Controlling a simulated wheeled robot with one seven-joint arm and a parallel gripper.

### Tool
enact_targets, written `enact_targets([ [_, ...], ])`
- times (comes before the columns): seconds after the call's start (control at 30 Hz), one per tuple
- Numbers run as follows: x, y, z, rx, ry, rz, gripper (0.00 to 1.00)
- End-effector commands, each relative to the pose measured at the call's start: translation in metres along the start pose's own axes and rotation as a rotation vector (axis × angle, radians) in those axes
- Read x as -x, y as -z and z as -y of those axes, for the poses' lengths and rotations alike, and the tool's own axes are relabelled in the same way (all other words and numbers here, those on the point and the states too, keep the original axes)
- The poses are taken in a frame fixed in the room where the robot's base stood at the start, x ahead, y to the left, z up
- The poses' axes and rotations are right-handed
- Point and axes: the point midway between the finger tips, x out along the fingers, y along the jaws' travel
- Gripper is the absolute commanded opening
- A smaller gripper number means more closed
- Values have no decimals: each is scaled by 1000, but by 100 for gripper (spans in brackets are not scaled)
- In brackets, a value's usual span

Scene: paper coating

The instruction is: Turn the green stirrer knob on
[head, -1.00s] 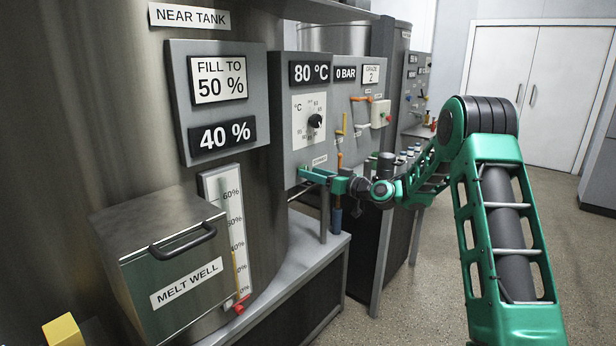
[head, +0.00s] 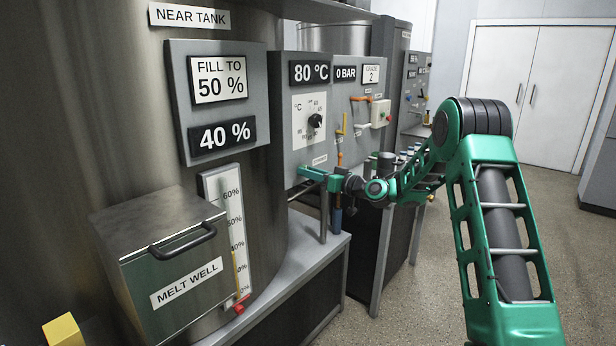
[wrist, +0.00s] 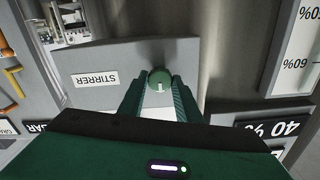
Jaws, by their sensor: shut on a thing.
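The green stirrer knob (wrist: 160,78) shows in the wrist view on the grey panel beside the STIRRER label (wrist: 96,79), with a pale mark on its face. My gripper (wrist: 160,92) has its two green fingers closed on the knob from both sides. In the head view my gripper (head: 308,173) reaches the lower edge of the 80 °C panel (head: 290,150), just under the small label (head: 320,160). The knob itself is hidden there by the gripper.
A black temperature dial (head: 315,121) sits above the gripper on the same panel. An orange lever (head: 361,98) and a valve box (head: 380,113) are to the right. The melt well box (head: 165,255) stands at the lower left. The floor on the right is clear.

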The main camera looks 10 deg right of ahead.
Motion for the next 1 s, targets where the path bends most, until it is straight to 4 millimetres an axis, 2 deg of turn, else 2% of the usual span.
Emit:
enact_targets([
  [0.27, 1, 0, 0, -150, 0, 1, 8],
  [1.0, 2, -1, -3, -812, -3, 0, 8],
])
